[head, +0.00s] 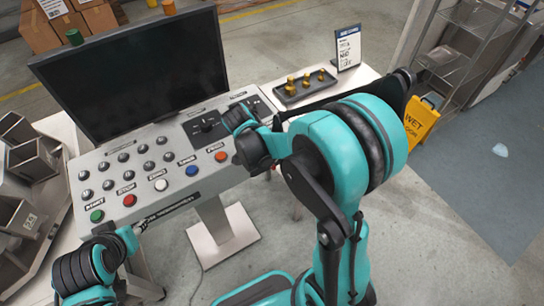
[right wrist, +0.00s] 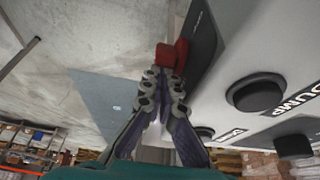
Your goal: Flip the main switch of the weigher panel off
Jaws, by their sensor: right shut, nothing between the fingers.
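The weigher panel (head: 150,170) is a sloped grey console below a dark monitor. A red switch handle (right wrist: 172,55) shows on a dark plate (right wrist: 203,38) in the right wrist view; it looks like the main switch, and I cannot read its position. My right gripper (right wrist: 164,78) is shut and empty, its tips right at the red handle; I cannot tell if they touch. In the head view the right gripper (head: 238,118) is over the panel's right end and hides the handle. My left gripper (head: 140,227) is low at the panel's front left, its fingers unclear.
Black knobs and coloured buttons (head: 191,171) cover the panel. The monitor (head: 135,75) stands behind it. A tray with brass weights (head: 305,82) and a sign (head: 348,47) are on the table at right. A yellow wet-floor sign (head: 420,120) stands beyond. Metal bins are at left.

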